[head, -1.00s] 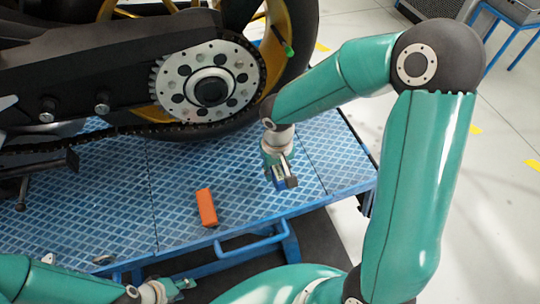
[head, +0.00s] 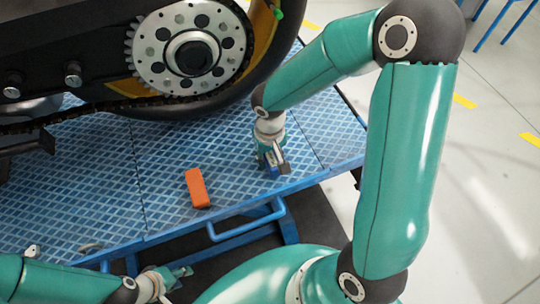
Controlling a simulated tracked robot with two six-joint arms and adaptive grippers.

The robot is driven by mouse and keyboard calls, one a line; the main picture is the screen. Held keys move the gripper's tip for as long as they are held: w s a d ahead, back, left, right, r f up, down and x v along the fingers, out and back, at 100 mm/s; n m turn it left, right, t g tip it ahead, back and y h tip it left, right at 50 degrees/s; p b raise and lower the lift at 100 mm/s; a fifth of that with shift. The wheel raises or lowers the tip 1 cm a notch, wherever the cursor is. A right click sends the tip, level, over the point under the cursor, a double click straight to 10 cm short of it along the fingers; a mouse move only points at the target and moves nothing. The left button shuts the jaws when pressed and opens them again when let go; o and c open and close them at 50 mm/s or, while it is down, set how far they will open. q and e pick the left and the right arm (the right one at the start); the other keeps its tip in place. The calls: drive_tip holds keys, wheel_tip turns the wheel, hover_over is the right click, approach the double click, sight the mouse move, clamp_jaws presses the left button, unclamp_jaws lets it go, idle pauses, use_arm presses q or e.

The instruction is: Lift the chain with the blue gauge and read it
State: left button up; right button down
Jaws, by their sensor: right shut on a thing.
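The chain (head: 75,115) runs along the underside of the dark swingarm to the toothed rear sprocket (head: 190,52). My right gripper (head: 276,166) points down over the right part of the blue platform, to the right of the orange block and apart from the chain. It is shut on a small blue thing (head: 270,169), which looks like the blue gauge; the fingers hide much of it, and no reading shows. My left gripper (head: 182,276) is low at the front, beyond the platform's front edge, with nothing visible in it. Its finger gap is too small to judge.
An orange block (head: 197,188) lies on the blue ribbed platform (head: 105,195). A small ring-like item (head: 90,247) lies near its front left edge. A blue handle bar (head: 247,219) sticks out at the front. The rear tyre stands behind my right gripper.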

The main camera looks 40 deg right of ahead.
drive_tip(key=shift+f+b, duration=0.55)
drive_tip(key=shift+b, duration=0.1)
idle(0.5)
drive_tip(key=c, duration=0.7)
unclamp_jaws()
